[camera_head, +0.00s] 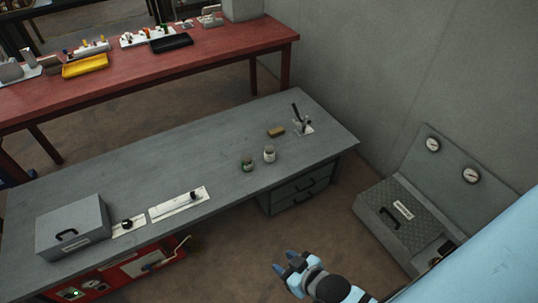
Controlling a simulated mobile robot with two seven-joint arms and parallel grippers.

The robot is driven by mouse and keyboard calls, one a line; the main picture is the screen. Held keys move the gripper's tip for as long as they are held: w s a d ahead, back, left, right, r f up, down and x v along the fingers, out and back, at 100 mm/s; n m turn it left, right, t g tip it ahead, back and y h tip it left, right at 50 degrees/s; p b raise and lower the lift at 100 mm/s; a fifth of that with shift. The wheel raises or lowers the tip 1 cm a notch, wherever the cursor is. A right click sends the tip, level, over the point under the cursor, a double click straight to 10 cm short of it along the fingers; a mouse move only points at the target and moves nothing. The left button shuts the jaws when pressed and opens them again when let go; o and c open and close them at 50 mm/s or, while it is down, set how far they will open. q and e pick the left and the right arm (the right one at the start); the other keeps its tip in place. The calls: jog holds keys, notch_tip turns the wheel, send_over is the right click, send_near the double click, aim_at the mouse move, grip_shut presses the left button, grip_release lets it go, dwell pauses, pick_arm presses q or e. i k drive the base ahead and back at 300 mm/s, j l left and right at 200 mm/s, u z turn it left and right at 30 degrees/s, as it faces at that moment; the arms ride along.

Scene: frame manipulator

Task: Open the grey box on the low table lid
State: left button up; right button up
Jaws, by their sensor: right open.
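The grey box (73,226) sits at the left end of the long grey low table (150,165). Its lid is shut, and a dark handle (67,234) shows on it. My right gripper (284,262) is open and empty, with blue fingertips. It is over the brown floor in front of the table, well to the right of the box and apart from it. My left gripper is out of view.
White panels with dark knobs (180,204) lie right of the box. Two jars (248,163), a small brown block (276,131) and a tool stand (302,126) are farther right. A gauge unit (405,215) stands by the wall. A red table (215,47) is behind.

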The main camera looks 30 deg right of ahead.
aim_at(66, 223)
jog(key=i+j, duration=1.6)
jog(key=j+u, duration=0.05)
jog(key=j, duration=0.05)
